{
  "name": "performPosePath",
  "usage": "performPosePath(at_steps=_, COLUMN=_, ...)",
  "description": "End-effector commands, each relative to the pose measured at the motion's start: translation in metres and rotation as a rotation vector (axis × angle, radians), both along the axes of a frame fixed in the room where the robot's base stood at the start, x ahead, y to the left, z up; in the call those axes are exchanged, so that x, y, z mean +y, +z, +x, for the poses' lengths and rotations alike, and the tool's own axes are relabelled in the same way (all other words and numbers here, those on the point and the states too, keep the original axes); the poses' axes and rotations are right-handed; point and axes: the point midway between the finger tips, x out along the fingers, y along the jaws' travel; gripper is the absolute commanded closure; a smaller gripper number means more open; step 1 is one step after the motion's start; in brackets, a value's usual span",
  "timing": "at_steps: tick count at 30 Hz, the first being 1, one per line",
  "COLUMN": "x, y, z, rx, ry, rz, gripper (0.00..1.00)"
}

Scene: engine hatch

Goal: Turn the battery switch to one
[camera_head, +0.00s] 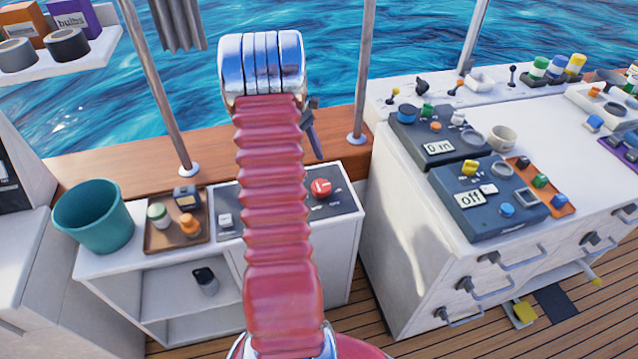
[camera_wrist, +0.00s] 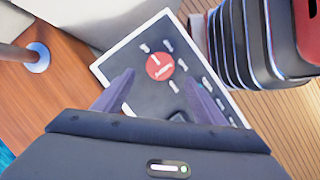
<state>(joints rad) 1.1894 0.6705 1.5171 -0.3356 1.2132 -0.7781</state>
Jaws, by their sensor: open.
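The battery switch (camera_head: 320,188) is a round red knob with a white mark on a dark panel, right of my arm. In the wrist view the red knob (camera_wrist: 159,66) shows whole, with small white labels around it that I cannot read. My gripper (camera_wrist: 159,84) is open, its two fingers pointing toward the panel on either side of the knob's line of view. Nothing is between the fingers. In the head view my gripper (camera_head: 315,152) is mostly hidden behind my arm; one dark finger shows above the knob, apart from it.
The dark panel (camera_head: 343,203) lies on a low white cabinet (camera_head: 340,245). A brown tray (camera_head: 160,237) with small items and a teal bucket (camera_head: 93,215) stand left. A metal post (camera_head: 362,75) rises behind the knob. A taller console (camera_head: 400,230) stands right.

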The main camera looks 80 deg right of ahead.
Motion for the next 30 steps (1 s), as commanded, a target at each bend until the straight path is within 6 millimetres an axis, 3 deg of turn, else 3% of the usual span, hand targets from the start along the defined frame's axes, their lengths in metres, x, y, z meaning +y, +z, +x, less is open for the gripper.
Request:
performPosePath(at_steps=15, x=0.007, y=-0.070, z=-0.028, rx=0.001, ry=0.000, rz=0.001, gripper=0.35)
performPosePath(at_steps=28, x=0.009, y=-0.080, z=-0.032, rx=0.000, ry=0.001, rz=0.000, gripper=0.35)
performPosePath(at_steps=30, x=0.009, y=-0.080, z=-0.032, rx=0.000, ry=0.001, rz=0.000, gripper=0.39)
